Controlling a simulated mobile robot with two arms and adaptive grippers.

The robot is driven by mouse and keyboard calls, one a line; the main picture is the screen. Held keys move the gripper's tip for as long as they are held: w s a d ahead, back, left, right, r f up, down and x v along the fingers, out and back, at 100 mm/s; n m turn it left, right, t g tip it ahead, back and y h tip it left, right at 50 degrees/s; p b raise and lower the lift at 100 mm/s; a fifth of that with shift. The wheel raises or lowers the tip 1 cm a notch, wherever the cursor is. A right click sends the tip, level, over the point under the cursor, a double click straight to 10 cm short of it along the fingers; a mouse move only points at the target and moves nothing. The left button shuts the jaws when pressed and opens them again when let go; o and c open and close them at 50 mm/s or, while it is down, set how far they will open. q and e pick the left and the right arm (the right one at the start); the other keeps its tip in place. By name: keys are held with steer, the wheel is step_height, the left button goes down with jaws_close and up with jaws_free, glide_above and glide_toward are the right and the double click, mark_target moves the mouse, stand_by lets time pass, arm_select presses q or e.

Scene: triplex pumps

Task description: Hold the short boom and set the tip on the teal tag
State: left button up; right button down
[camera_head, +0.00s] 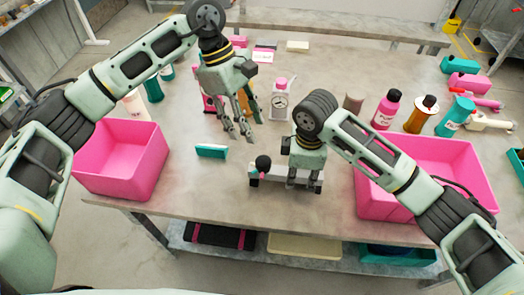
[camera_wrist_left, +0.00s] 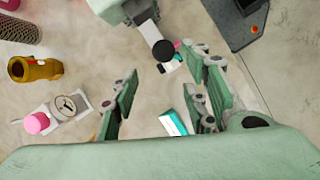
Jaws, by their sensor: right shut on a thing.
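The teal tag (camera_head: 211,151), a small teal and white block, stands on the table left of centre; it also shows in the left wrist view (camera_wrist_left: 173,123). My right gripper (camera_head: 290,184) points down near the table's front edge. It is shut on what looks like the short boom, a pale bar (camera_head: 268,182) with a black round knob (camera_head: 263,162) and a pink bit at its left end. The fingers hide part of it. The knob is right of the tag, apart from it. My left gripper (camera_head: 246,130) is open and empty above the table, behind and right of the tag.
Pink bins stand at left (camera_head: 122,160) and right (camera_head: 450,165). A white dial device with a pink cap (camera_head: 281,100) stands behind my right gripper. Several bottles, one pink (camera_head: 386,110) and one amber (camera_head: 421,114), stand at the back right. The table around the tag is clear.

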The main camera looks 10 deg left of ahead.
mark_target(264, 158)
arm_select(q)
steer(key=x, duration=1)
steer(key=shift+f, duration=0.3)
steer(key=shift+c, duration=0.5)
steer(key=shift+d, duration=0.1)
steer(key=c, duration=0.9)
